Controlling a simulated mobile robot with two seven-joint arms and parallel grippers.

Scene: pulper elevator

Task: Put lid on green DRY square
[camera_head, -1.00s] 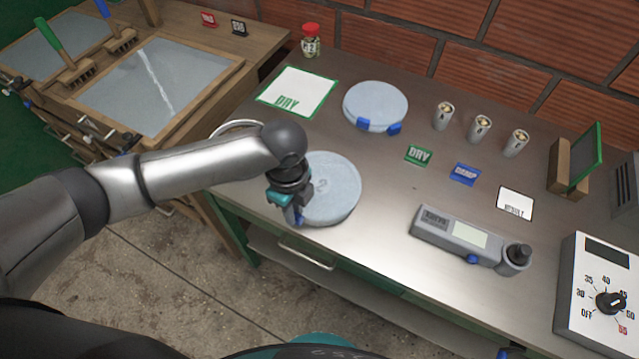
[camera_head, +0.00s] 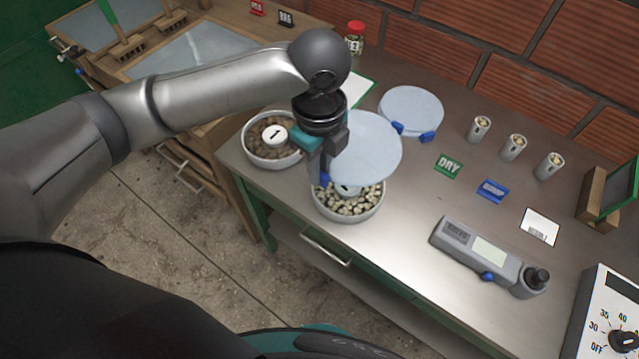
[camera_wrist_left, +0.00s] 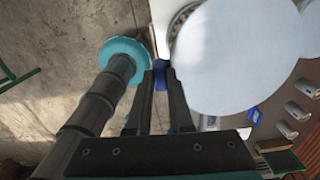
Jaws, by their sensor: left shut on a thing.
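A round pale-blue lid (camera_head: 368,150) with a blue tab is in my left gripper (camera_head: 325,172), raised above a bowl of pale beans (camera_head: 350,208). It fills much of the left wrist view (camera_wrist_left: 240,50), where my left gripper (camera_wrist_left: 161,75) is shut on its blue tab. The green-edged white DRY square (camera_head: 359,88) lies behind my left arm in the head view; only its right part shows and its lettering is hidden. My right gripper is not in view.
A bowl of brown beans (camera_head: 258,152) stands left of my gripper. Another pale-blue lid (camera_head: 411,107) with blue tabs lies behind right. A red-capped jar (camera_head: 355,38) stands near the wall. A small green DRY card (camera_head: 449,166) and a grey meter (camera_head: 485,255) are to the right.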

